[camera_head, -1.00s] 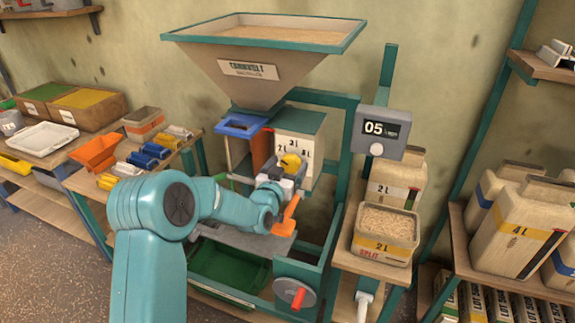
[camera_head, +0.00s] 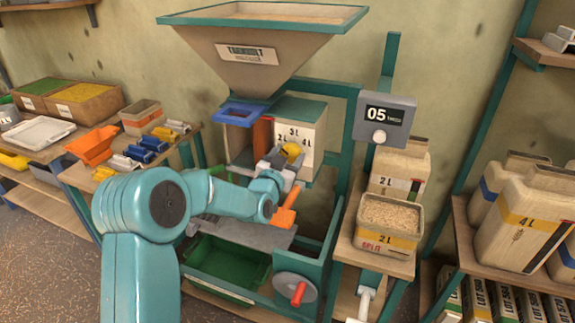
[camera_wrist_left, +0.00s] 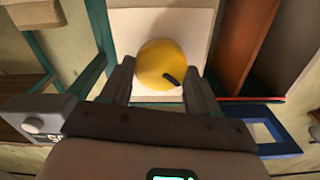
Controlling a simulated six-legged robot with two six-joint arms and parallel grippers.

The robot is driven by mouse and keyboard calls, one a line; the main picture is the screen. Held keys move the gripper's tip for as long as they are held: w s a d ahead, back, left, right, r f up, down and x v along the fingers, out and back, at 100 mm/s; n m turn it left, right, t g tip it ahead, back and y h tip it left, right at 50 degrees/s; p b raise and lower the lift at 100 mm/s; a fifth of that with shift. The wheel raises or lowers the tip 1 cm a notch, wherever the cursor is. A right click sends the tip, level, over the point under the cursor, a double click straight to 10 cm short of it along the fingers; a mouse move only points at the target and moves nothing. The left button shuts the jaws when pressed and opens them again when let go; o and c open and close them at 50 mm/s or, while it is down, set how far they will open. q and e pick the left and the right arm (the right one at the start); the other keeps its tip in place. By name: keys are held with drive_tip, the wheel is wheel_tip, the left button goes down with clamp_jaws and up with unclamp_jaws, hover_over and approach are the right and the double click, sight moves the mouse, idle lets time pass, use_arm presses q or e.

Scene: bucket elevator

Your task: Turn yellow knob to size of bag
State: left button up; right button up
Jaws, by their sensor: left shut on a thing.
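The yellow knob (camera_head: 292,150) sits on the white dial plate (camera_head: 308,131), which is marked 2 L, 3 L and 4 L. My left gripper (camera_head: 285,160) is shut on the knob. In the left wrist view the knob (camera_wrist_left: 162,65) lies between the two fingers (camera_wrist_left: 160,80), and its black pointer mark is at its lower right there. In the head view the fingers partly hide the knob, so I cannot tell which mark it points to. An open bag (camera_head: 387,224) of grain with a yellow 2 L band stands right of the machine. My right gripper is not in view.
A grey display (camera_head: 386,120) reading 05 stands beside the dial. A blue frame (camera_head: 240,114) is left of the dial, and an orange lever (camera_head: 285,212) hangs below. A red-handled wheel (camera_head: 296,290) is lower. Larger 4 L bags (camera_head: 520,227) stand on the right shelf.

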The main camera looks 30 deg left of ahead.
use_arm(q)
drive_tip(key=m+b, duration=0.1)
drive_tip(key=b, duration=0.1)
drive_tip(key=m+b, duration=0.1)
drive_tip(key=m, duration=0.1)
drive_tip(key=m+b, duration=0.1)
drive_tip(key=b, duration=0.1)
drive_tip(key=shift+d+f+m+b, duration=0.15)
drive_tip(key=shift+f+m+b, duration=0.1)
drive_tip(key=shift+m+b, duration=0.95)
drive_tip(key=shift+m, duration=0.3)
drive_tip(key=shift+r+m+b, duration=0.15)
drive_tip(key=shift+m+b, duration=0.45)
drive_tip(key=shift+m, duration=0.7)
drive_tip(key=shift+d, duration=0.1)
drive_tip(key=o, duration=1)
